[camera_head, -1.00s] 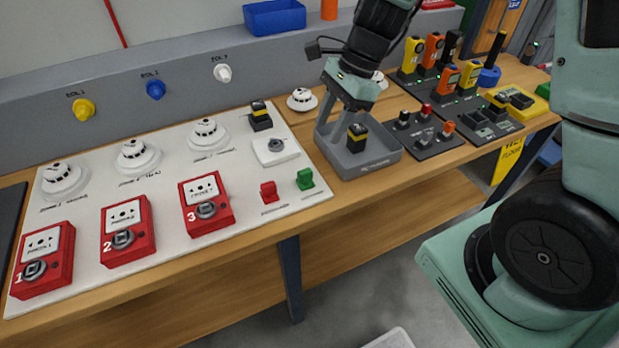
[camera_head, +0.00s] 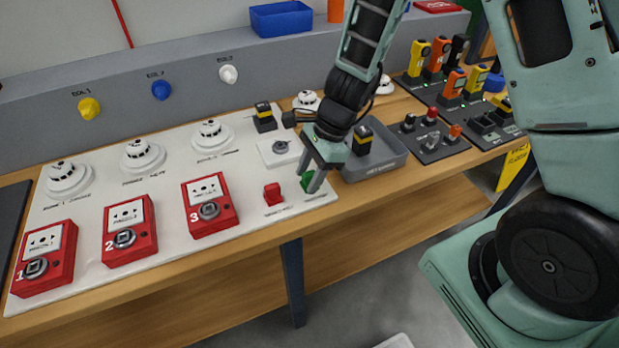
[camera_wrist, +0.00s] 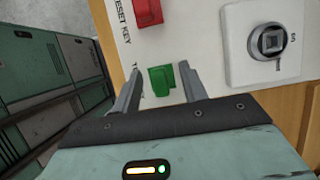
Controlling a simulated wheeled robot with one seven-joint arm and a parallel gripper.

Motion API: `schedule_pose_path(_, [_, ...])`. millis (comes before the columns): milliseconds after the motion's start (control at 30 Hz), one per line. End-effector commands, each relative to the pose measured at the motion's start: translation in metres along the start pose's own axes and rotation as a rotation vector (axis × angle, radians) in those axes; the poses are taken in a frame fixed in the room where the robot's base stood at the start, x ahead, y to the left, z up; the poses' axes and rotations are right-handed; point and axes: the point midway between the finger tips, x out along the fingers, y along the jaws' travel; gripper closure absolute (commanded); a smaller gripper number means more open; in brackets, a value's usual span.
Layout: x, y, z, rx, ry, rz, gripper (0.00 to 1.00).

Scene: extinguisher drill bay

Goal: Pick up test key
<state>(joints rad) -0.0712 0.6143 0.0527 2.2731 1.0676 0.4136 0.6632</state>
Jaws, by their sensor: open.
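The green test key (camera_head: 307,180) stands at the front right corner of the white panel, partly hidden by my gripper (camera_head: 316,182). In the wrist view the green key (camera_wrist: 161,79) lies between the two grey fingers of my gripper (camera_wrist: 160,71). The fingers are open, with a gap on each side of the key. A label beside it is mostly hidden, with only a first letter showing. The red reset key (camera_head: 273,193) stands just left of it and also shows at the top of the wrist view (camera_wrist: 148,12).
A round key switch (camera_wrist: 272,41) on a white plate is close by on the panel. A grey tray (camera_head: 375,165) holding a black and yellow block (camera_head: 362,139) is right behind my gripper. Red call points (camera_head: 210,206) stand to the left. The bench edge is just in front.

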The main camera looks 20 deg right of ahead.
Motion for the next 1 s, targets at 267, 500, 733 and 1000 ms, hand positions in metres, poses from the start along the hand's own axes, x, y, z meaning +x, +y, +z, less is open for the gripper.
schedule_pose_path(267, [0.000,0.000,0.000,0.000,0.000,-0.001,0.77])
schedule_pose_path(500, [0.000,0.000,0.000,0.000,0.000,-0.001,1.00])
schedule_pose_path(733, [-0.002,0.000,0.001,-0.001,0.000,-0.001,1.00])
schedule_pose_path(1000, [-0.041,-0.001,0.017,-0.006,0.000,-0.005,1.00])
